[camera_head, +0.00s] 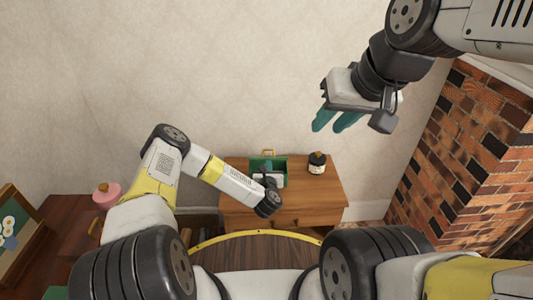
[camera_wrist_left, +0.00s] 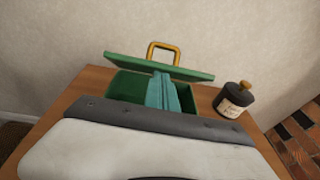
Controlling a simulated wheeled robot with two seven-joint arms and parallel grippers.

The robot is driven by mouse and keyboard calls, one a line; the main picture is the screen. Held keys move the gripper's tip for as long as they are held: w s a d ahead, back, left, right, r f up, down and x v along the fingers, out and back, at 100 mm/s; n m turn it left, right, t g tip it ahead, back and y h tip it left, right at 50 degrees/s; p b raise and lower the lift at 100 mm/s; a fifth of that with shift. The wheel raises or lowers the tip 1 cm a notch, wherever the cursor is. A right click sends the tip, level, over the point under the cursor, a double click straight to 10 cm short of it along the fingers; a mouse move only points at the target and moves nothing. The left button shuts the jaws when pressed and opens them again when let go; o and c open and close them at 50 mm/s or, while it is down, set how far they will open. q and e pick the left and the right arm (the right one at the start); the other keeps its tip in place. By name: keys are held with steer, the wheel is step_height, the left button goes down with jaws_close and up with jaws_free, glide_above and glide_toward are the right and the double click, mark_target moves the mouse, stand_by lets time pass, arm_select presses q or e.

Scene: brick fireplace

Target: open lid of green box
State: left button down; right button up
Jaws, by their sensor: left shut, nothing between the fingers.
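The green box (camera_wrist_left: 203,98) stands on a wooden cabinet, and its lid (camera_wrist_left: 135,67) with a yellow handle (camera_wrist_left: 163,50) is raised, tilted up at the back. In the head view the box (camera_head: 283,168) is small and partly covered by my left arm. My left gripper (camera_wrist_left: 162,78) is shut and empty. Its teal fingers reach over the box opening to the lid's front edge; whether they touch it I cannot tell. My right gripper (camera_head: 333,123) is high at the upper right, away from the box, with its two fingers apart and empty.
A dark jar (camera_head: 317,163) stands on the wooden cabinet (camera_head: 318,193) right of the box. The wall is close behind. A brick fireplace (camera_head: 470,150) is at the right. A pink pot (camera_head: 106,194) and a picture (camera_head: 14,232) are at the left.

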arm_select(q)
steer(key=w+r+g, duration=0.2)
steer(key=g, duration=0.1)
steer(key=w+r+g, duration=0.2)
steer(key=r+g, duration=0.1)
steer(key=shift+w+d+r, duration=0.1)
steer(key=shift+w, duration=0.25)
steer(key=w+g, duration=0.2)
steer(key=shift+d+r+g+y, duration=0.1)
steer(key=shift+r+g+y, duration=0.2)
steer(key=shift+r, duration=0.1)
steer(key=shift+w+r, duration=0.1)
steer(key=shift+w, duration=1.15)
